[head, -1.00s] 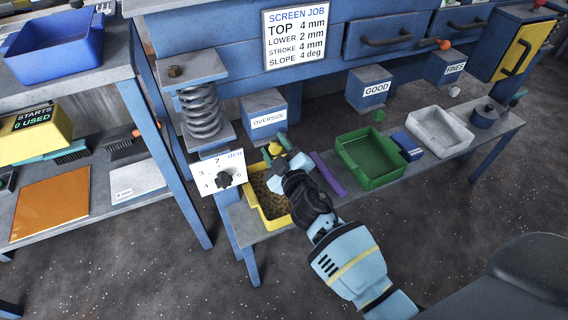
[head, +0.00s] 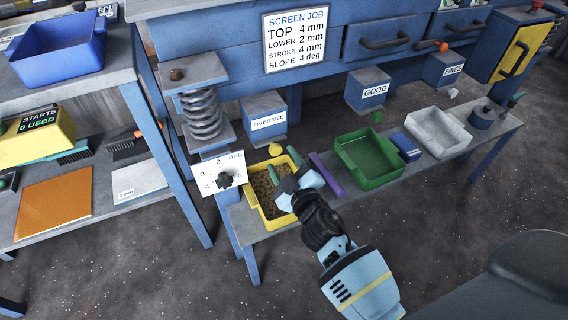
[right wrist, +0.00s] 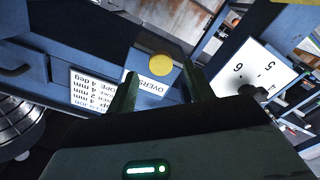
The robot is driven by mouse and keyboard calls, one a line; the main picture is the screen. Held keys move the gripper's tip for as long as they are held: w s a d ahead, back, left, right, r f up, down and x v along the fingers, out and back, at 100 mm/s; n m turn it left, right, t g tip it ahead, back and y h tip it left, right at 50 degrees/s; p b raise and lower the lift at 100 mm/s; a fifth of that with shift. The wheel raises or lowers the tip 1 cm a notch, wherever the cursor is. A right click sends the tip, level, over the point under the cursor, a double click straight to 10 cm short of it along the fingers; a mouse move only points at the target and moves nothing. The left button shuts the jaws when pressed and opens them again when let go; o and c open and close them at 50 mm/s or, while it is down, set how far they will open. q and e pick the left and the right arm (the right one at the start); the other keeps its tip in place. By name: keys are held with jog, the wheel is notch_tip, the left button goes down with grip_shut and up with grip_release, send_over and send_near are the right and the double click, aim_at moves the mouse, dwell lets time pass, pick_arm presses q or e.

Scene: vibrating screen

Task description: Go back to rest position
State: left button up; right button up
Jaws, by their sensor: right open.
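My right gripper (head: 284,164) is open over the right side of the yellow tray (head: 252,196), which holds brown grains and stands below the OVERSIZE spout. Its green fingers point up towards the spout with a gap between them. In the right wrist view the open fingers (right wrist: 158,88) show nothing held between them. A yellow round piece (head: 275,149) sits under the OVERSIZE box (head: 266,116), just beyond the fingertips; it also shows in the right wrist view (right wrist: 160,66). My left gripper is not in view.
The slope dial (head: 224,180) is left of the yellow tray. A purple bar (head: 327,174), green tray (head: 341,157), blue block (head: 406,146) and white tray (head: 413,123) line the low bench to the right. A spring (head: 203,112) stands above the dial. Dark floor in front is clear.

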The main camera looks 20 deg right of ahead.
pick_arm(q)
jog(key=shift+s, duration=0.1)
pick_arm(e)
jog(key=shift+s, duration=0.45)
jog(key=s+d+f+m+g, duration=0.25)
jog(key=s+f, duration=0.55)
jog(key=s, duration=0.4)
jog(key=s+d+f+m+g, duration=0.1)
jog(key=s+f+g, duration=0.2)
jog(key=s+f, duration=0.7)
jog(key=s+a+m+g+y, duration=0.1)
jog(key=s+m+g, duration=0.4)
jog(key=s, duration=2.4)
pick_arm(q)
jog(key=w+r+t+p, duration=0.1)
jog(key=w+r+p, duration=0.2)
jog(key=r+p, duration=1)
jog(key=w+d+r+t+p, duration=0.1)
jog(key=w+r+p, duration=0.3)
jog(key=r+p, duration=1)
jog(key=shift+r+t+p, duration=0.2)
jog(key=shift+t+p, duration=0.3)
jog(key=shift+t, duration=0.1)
pick_arm(e)
jog(key=w+r+n, duration=0.1)
jog(key=w+r, duration=0.2)
jog(key=r, duration=1)
jog(key=w+a+r+n+t, duration=0.1)
jog(key=w+r, duration=0.3)
jog(key=r, duration=1)
